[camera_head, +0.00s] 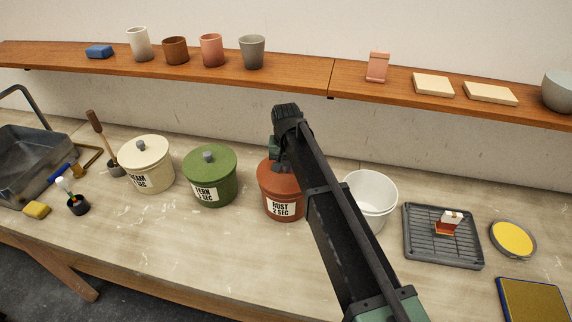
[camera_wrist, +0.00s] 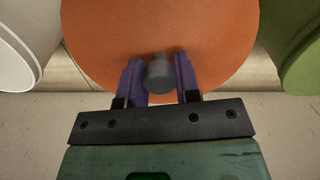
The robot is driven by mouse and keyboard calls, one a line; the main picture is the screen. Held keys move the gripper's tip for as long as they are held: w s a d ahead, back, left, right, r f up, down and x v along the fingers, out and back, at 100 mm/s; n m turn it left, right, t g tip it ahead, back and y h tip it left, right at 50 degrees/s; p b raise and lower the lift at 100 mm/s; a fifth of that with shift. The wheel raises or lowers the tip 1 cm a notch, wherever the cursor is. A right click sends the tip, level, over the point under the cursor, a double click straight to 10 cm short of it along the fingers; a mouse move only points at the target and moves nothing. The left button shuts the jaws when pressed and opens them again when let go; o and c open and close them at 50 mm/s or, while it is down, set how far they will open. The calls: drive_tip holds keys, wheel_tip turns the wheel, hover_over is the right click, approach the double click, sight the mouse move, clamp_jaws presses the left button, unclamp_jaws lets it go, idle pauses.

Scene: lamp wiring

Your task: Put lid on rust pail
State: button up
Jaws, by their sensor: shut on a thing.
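The rust pail (camera_head: 284,205) stands on the bench with its label facing the front, partly hidden by my arm. An orange-rust lid (camera_wrist: 160,30) with a grey knob (camera_wrist: 160,73) fills the upper part of the wrist view. My gripper (camera_wrist: 159,80) has its two purple fingers on either side of the knob, shut on it. In the head view the lid (camera_head: 266,172) is at the top of the rust pail and looks level. My arm hides much of it, so I cannot tell whether it is fully seated.
The green pail (camera_head: 209,180) and the cream pail (camera_head: 149,170), both lidded, stand to the left. An open white bucket (camera_head: 370,218) stands close on the right, beside my arm. A grey rack (camera_head: 420,250) lies farther right. A wooden shelf (camera_head: 300,80) runs behind.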

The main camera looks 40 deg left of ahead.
drive_tip(key=shift+f+b, duration=0.55)
drive_tip(key=shift+f, duration=0.1)
drive_tip(key=o, duration=1)
drive_tip(key=shift+r, duration=0.15)
wheel_tip(320, 180, up, 11)
drive_tip(key=p, duration=1.1)
drive_tip(key=shift+f, duration=0.2)
